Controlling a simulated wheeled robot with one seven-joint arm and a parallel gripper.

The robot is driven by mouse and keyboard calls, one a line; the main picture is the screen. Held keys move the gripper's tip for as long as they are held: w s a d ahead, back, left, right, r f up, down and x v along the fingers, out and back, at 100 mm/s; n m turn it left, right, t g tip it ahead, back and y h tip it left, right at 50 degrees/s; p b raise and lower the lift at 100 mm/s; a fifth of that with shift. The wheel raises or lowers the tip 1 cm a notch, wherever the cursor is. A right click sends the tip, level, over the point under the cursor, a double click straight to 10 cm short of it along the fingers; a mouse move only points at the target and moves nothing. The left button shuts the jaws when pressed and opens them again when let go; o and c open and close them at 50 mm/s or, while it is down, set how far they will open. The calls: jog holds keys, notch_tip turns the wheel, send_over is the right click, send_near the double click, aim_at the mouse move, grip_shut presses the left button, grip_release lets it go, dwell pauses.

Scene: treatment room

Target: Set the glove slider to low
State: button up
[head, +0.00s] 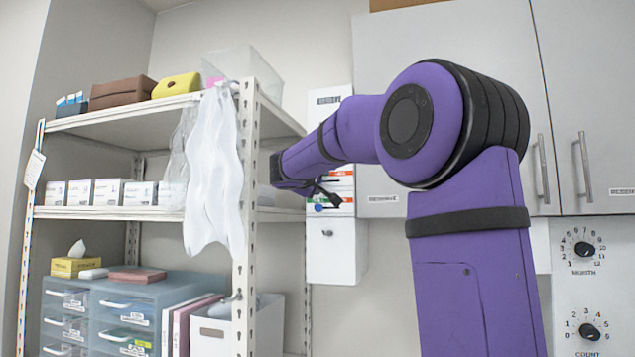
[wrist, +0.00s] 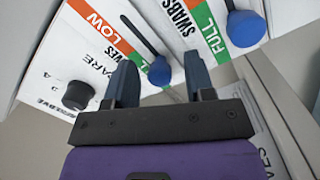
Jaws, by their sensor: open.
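The glove slider has a blue knob (wrist: 159,71) on a dark slot in a white panel (wrist: 62,42). An orange LOW band (wrist: 98,22) lies toward the slot's far end. The knob sits at the near end, by a partly hidden green band. The lettering beside it reads partly "VES". My gripper (wrist: 161,62) is open, with one dark finger on each side of the knob in the wrist view. I cannot tell whether either finger touches it. In the head view the panel hangs on the wall behind my forearm, and my gripper is small and partly hidden.
A SWABS slider with a blue knob (wrist: 246,28) is close on the right. A black knob (wrist: 77,95) is close on the left. In the head view, a shelf rack (head: 245,190) with hanging clear plastic (head: 213,170) stands left of the panel. Cabinets (head: 590,90) are right.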

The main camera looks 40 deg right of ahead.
aim_at(341, 181)
grip_shut()
jog(key=shift+s+d, duration=0.45)
jog(key=shift+s, duration=0.3)
jog(key=shift+s+d, duration=0.45)
jog(key=shift+s, duration=0.35)
jog(key=shift+s+d, duration=0.45)
jog(key=shift+s, duration=0.3)
grip_release()
jog(key=shift+s, duration=0.15)
jog(key=v, duration=1)
jog(key=shift+a, duration=0.3)
jog(key=shift+s, duration=0.15)
